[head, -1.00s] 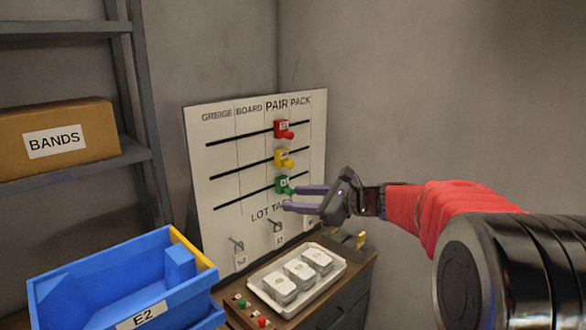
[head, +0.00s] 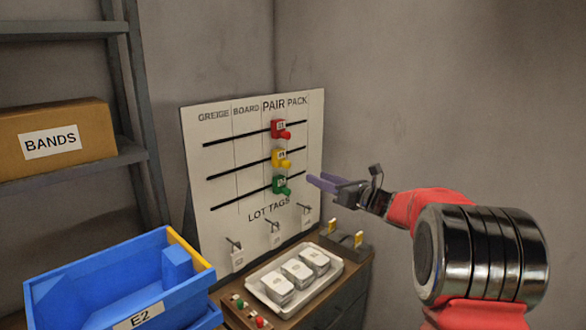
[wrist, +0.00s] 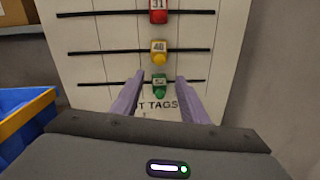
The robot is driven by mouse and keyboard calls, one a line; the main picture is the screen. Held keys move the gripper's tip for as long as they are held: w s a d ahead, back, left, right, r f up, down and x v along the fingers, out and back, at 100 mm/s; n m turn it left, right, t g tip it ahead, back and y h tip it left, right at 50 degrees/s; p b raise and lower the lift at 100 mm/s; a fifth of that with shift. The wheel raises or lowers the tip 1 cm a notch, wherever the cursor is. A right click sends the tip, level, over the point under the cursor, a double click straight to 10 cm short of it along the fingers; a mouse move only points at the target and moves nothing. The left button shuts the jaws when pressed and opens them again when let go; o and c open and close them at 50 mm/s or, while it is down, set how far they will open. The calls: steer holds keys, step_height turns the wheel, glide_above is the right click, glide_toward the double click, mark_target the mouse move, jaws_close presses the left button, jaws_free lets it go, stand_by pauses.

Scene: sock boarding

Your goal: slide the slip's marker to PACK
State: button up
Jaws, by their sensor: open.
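A white board (head: 225,150) has columns GREIGE, BOARD, PAIR and PACK and three dark horizontal rails. A red marker (head: 280,130) numbered 31 (wrist: 158,12), a yellow marker (head: 281,160) numbered 40 (wrist: 159,52) and a green marker (head: 281,185) each sit on a rail in the PAIR column. My gripper (head: 315,184) is open and empty, right of the green marker and apart from it in the head view. In the wrist view the green marker (wrist: 159,86) appears between the two purple fingers; its number is too small to read. No slip is identifiable.
Several tags hang on hooks under LOT TAGS (head: 268,211). Below, a tray (head: 262,296) of white packs and red and green buttons rest on a brown cabinet. A blue E2 bin (head: 95,290) stands left, near a shelf with a BANDS box (head: 55,140).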

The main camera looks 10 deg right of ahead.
mark_target(290, 166)
steer(key=x, duration=1.3)
steer(key=shift+w, duration=0.15)
steer(key=shift+c, duration=0.4)
jaws_close()
